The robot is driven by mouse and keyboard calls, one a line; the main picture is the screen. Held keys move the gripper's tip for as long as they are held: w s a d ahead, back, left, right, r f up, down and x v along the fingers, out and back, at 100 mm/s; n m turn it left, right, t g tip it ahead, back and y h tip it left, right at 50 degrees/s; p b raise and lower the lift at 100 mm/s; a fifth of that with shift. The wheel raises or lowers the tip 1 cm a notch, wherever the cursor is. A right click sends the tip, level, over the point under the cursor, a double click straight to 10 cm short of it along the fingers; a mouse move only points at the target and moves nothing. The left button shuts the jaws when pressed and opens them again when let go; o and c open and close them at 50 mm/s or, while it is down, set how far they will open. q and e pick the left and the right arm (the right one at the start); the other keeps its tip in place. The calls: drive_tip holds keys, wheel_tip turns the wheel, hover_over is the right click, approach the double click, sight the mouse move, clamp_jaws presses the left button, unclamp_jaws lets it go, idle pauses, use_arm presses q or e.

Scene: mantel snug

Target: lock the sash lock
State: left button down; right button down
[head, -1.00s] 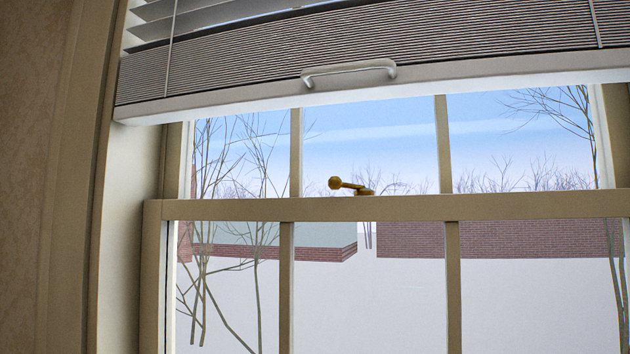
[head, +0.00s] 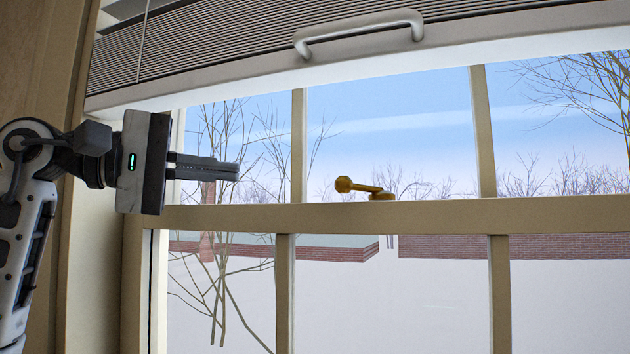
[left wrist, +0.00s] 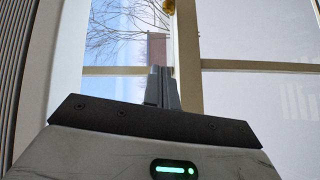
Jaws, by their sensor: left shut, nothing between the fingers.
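The brass sash lock (head: 381,195) sits on the meeting rail (head: 420,214) of the window, near the middle of the head view. Its lever points left and slightly up, ending in a round knob (head: 343,184). My left gripper (head: 238,170) is left of the knob, apart from it. Its fingers are shut, empty and point right toward the lock, appearing a little above the rail. In the left wrist view the shut fingers (left wrist: 161,72) point up the picture, and part of the brass lock (left wrist: 169,6) shows at the top edge. My right gripper is not in view.
A raised blind with a pale bottom rail (head: 250,80) and a white handle (head: 358,36) hangs above the lock. Upright glazing bars (head: 482,130) divide the panes. The left window frame (head: 90,250) stands behind my left arm. The space between gripper and knob looks clear.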

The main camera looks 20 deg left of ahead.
sight(366, 189)
use_arm(q)
drive_tip(key=w+d+f+p, duration=0.1)
drive_tip(key=w+d, duration=0.3)
drive_tip(key=d, duration=0.7)
drive_tip(key=shift+f+p, duration=0.15)
drive_tip(key=shift+p, duration=0.7)
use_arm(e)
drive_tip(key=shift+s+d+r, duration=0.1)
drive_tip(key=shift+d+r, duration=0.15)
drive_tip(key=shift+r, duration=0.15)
use_arm(q)
drive_tip(key=shift+d, duration=0.1)
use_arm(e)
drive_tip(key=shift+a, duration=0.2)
use_arm(q)
drive_tip(key=shift+s+n+t+y, duration=0.2)
drive_tip(key=shift+n+t+y, duration=0.2)
drive_tip(key=shift+t, duration=0.1)
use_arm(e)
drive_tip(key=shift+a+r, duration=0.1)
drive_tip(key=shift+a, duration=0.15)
